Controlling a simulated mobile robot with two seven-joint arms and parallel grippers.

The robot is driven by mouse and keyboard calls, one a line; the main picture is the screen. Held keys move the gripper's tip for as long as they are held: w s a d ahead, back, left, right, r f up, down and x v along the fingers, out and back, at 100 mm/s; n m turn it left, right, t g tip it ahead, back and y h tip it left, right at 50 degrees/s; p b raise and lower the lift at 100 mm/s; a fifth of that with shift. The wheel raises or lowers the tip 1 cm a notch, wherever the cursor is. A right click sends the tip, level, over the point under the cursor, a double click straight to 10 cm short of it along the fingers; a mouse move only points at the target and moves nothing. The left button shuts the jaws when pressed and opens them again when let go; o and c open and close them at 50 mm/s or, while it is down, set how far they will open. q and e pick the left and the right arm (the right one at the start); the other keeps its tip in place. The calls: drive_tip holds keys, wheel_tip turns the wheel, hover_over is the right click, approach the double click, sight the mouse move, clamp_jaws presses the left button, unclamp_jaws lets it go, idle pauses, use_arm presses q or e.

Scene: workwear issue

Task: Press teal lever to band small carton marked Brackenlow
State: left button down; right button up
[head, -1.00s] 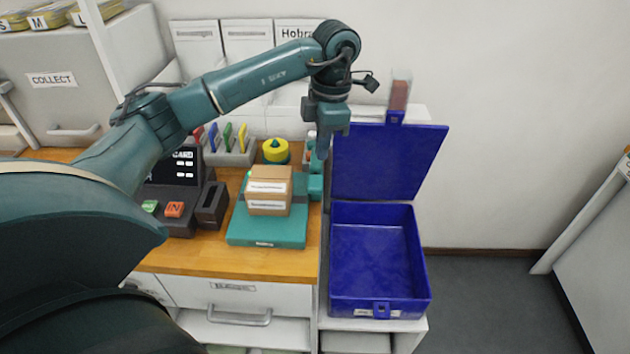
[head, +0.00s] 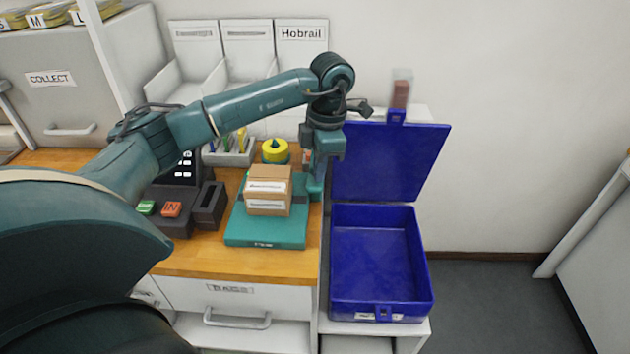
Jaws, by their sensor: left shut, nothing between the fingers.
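A small brown carton (head: 268,176) with white labels on its front sits on the teal banding machine (head: 265,232); the lettering is too small to read. The teal lever is at the machine's right side, mostly hidden behind my left gripper. My left gripper (head: 316,194) points down beside the carton's right side, shut and empty, its tips at the lever. I cannot tell whether they touch it or how far it is pressed. My right gripper is out of view.
An open blue box (head: 377,260) with its lid raised stands right of the wooden counter (head: 190,262). A yellow round object (head: 275,150) stands behind the carton. A dark terminal (head: 178,214) with green and orange buttons is to the left. My left arm spans the counter.

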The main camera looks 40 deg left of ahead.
sight(319, 185)
use_arm(q)
wheel_tip(319, 185, down, 5)
drive_tip(key=b, duration=0.3)
drive_tip(key=shift+r, duration=0.5)
drive_tip(key=shift+w+d+r+p, duration=0.15)
drive_tip(key=shift+w+d+r, duration=0.1)
drive_tip(key=shift+w+d, duration=0.35)
drive_tip(key=shift+w+d+r+p, duration=0.15)
drive_tip(key=shift+w+d+r, duration=0.1)
drive_tip(key=shift+w+d, duration=0.25)
drive_tip(key=shift+a, duration=0.1)
